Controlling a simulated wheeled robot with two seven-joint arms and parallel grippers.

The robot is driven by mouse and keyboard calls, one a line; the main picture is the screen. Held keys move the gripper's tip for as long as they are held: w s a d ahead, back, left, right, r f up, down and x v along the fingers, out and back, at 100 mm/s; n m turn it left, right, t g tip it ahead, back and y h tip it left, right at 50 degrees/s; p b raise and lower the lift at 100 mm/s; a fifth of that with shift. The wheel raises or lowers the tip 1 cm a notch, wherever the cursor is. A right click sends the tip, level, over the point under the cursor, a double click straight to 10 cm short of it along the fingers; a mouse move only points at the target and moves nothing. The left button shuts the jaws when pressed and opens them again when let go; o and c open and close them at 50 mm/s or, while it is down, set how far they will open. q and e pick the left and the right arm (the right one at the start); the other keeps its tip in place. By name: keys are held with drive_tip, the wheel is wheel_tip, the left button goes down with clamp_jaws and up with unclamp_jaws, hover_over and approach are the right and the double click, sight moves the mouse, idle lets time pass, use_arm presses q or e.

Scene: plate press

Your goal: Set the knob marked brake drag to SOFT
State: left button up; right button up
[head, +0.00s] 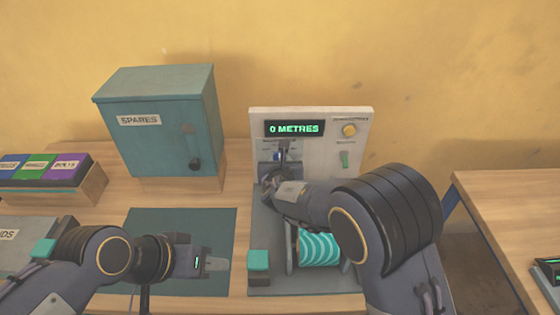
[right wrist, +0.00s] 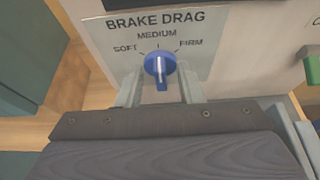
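The blue brake drag knob (right wrist: 160,66) is on a pale panel in the right wrist view, under the label BRAKE DRAG. SOFT is printed at its left, MEDIUM above it and FIRM at its right. Its white line stands nearly upright, in line with MEDIUM. My right gripper (right wrist: 160,90) is open, with one finger on each side of the knob and gaps showing. In the head view my right gripper (head: 282,153) is at the panel and hides most of the knob. My left gripper (head: 218,263) is over the dark mat; its finger gap is unclear.
The machine (head: 312,113) shows 0 METRES and has a yellow button (head: 348,130), a green switch (head: 344,159) and a teal striped roll (head: 319,248). A teal SPARES cabinet (head: 160,130) stands left of it. The dark mat (head: 180,222) is mostly clear.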

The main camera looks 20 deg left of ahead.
clamp_jaws()
drive_tip(key=shift+s+a+r+n+h+p, duration=0.1)
drive_tip(key=shift+a+r+n+h+p, duration=0.1)
drive_tip(key=shift+n+h+p, duration=0.55)
drive_tip(key=shift+s+a+f+n+t+h+p, duration=0.1)
drive_tip(key=shift+a+f+n+t+h+p, duration=0.1)
drive_tip(key=shift+n+t+h+p, duration=0.45)
drive_tip(key=shift+a+f+n+t+h+p, duration=0.15)
drive_tip(key=shift+n+h+p, duration=0.15)
drive_tip(key=shift+n+p, duration=0.8)
drive_tip(key=shift+s+a+f+n+t+h+p, duration=0.1)
drive_tip(key=shift+a+f+n+t+h+p, duration=0.15)
drive_tip(key=shift+n+h+p, duration=0.55)
drive_tip(key=shift+d+y, duration=0.1)
drive_tip(key=shift+y, duration=0.2)
